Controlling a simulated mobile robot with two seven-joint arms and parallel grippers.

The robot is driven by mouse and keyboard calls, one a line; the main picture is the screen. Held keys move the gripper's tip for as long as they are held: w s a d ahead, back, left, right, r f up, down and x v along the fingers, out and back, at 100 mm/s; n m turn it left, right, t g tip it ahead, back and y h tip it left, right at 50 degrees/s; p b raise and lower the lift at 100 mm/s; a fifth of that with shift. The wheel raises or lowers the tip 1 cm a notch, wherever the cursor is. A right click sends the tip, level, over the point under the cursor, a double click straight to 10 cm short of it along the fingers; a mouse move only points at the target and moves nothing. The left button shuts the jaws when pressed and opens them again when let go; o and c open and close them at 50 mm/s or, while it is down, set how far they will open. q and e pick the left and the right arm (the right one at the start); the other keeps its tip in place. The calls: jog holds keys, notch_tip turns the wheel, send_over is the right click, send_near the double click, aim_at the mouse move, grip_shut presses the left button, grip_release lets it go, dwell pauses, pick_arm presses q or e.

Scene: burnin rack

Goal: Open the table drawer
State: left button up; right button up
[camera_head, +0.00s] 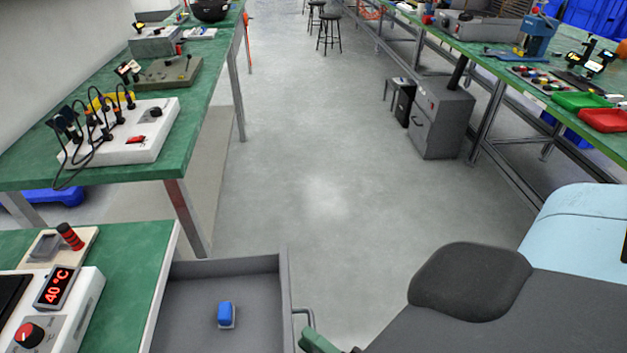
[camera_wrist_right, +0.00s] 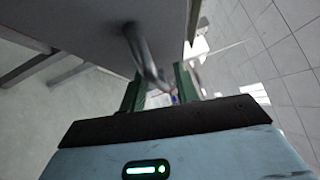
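The table drawer (camera_head: 220,267) is a grey open-topped box at the bottom of the head view, pulled out beside the near green bench. Its metal bar handle (camera_head: 308,316) sticks out from the front panel on the right. My right gripper (camera_head: 320,343) has green fingers close to the handle at the bottom edge. In the right wrist view the fingers (camera_wrist_right: 159,88) are apart, with the handle (camera_wrist_right: 143,52) reaching between them and a gap visible beside it. Contact with the handle is unclear. My left gripper is not in view.
A blue-topped block (camera_head: 225,314) lies inside the drawer. The grey floor aisle (camera_head: 320,190) is clear ahead. A grey cabinet (camera_head: 440,120) stands by the right bench.

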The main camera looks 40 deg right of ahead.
jog(key=s+d+f+b, duration=0.1)
jog(key=s, duration=0.6)
jog(key=shift+s, duration=0.3)
dwell(0.5)
